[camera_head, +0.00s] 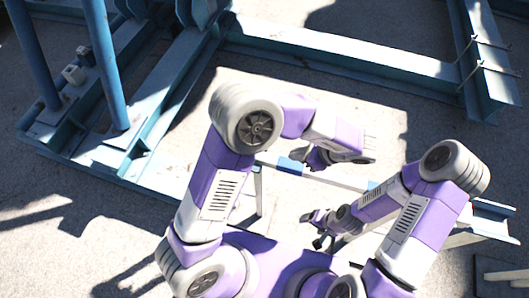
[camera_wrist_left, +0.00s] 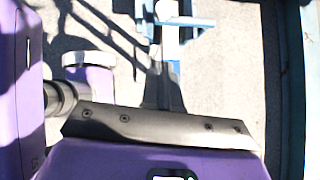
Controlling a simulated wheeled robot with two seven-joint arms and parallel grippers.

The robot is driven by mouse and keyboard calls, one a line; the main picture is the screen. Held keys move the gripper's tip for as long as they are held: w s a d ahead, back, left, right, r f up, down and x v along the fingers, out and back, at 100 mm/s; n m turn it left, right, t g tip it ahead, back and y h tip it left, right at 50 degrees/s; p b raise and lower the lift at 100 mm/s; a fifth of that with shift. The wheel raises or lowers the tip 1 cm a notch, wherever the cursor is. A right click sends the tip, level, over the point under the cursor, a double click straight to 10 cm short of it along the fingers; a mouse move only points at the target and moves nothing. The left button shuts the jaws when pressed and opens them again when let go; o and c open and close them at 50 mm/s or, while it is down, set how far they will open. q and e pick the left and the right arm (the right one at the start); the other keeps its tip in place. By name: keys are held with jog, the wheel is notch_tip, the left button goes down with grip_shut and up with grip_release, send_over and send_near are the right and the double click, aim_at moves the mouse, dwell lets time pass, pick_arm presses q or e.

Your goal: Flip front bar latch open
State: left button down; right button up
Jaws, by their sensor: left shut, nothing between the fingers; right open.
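A pale front bar (camera_head: 335,180) runs behind my grippers, with a blue piece (camera_head: 290,165) on it near its left end. I cannot tell whether this blue piece is the latch. My left gripper (camera_head: 316,158) is shut and empty, just right of the blue piece in the picture. Whether it touches the bar is unclear. My right gripper (camera_head: 313,229) is open and empty, lower in the picture, in front of the bar. The left wrist view shows a blue bracket (camera_wrist_left: 183,22) at the top; the fingertips are not clear there.
A blue steel frame (camera_head: 335,57) crosses the back. Two blue posts (camera_head: 103,60) rise from the frame's left part. A second blue-grey beam (camera_head: 487,75) stands at the right. The concrete floor (camera_head: 60,240) is clear at the lower left.

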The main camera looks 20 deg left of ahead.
pick_arm(q)
jog(key=shift+f, duration=0.1)
jog(key=a+r+b+x, duration=0.1)
jog(key=a+x, duration=0.1)
jog(key=x, duration=1.1)
jog(key=shift+r, duration=0.35)
pick_arm(e)
jog(key=shift+f, duration=0.65)
pick_arm(q)
jog(key=shift+w, duration=0.1)
jog(key=shift+a, duration=0.1)
pick_arm(e)
jog(key=shift+a, duration=0.1)
